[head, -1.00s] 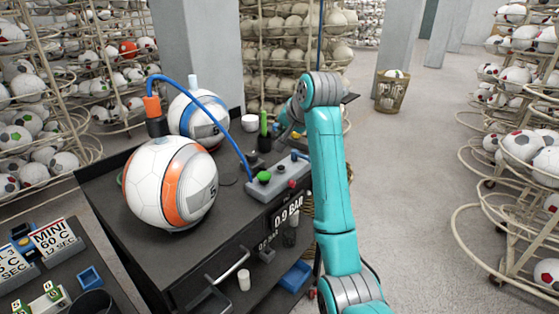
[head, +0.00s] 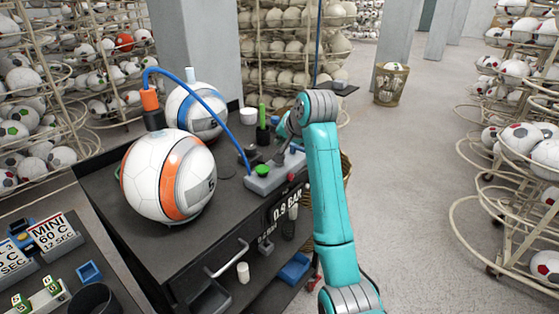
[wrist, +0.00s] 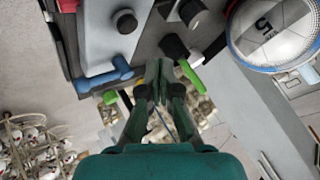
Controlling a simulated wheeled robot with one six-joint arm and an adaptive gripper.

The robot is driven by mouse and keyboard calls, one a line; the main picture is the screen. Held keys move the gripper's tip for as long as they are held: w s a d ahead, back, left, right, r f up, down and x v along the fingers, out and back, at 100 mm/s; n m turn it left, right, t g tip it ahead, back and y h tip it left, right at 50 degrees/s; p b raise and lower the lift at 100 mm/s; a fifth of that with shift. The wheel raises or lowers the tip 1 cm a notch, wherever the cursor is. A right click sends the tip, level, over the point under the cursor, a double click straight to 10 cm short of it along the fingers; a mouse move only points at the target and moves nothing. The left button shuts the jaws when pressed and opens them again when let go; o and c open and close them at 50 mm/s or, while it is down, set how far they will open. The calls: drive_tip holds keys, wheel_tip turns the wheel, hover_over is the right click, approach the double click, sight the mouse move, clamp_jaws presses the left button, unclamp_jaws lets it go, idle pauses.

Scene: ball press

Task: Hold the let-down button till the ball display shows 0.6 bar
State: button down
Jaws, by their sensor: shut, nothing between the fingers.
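A grey control box (head: 270,180) stands on the dark cart, with a green button (head: 262,170), a red button (head: 291,177) and a blue part on top. I cannot tell which is the let-down button. The display (head: 288,207) on the cart's front reads 0.9 BAR. The orange-striped ball (head: 150,178) sits on the cart, left of the box. My gripper (head: 281,132) is above the box's back end. In the wrist view my gripper (wrist: 160,66) is shut and empty, beside the box (wrist: 105,38) and its blue lever (wrist: 105,76), apparently touching no button.

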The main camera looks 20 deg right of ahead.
drive_tip(key=shift+f, duration=1.6)
drive_tip(key=shift+f, duration=0.15)
drive_tip(key=shift+f, duration=0.3)
drive_tip(key=shift+f, duration=0.5)
idle(2.0)
idle(1.6)
drive_tip(key=shift+r, duration=0.95)
drive_tip(key=shift+r, duration=2.5)
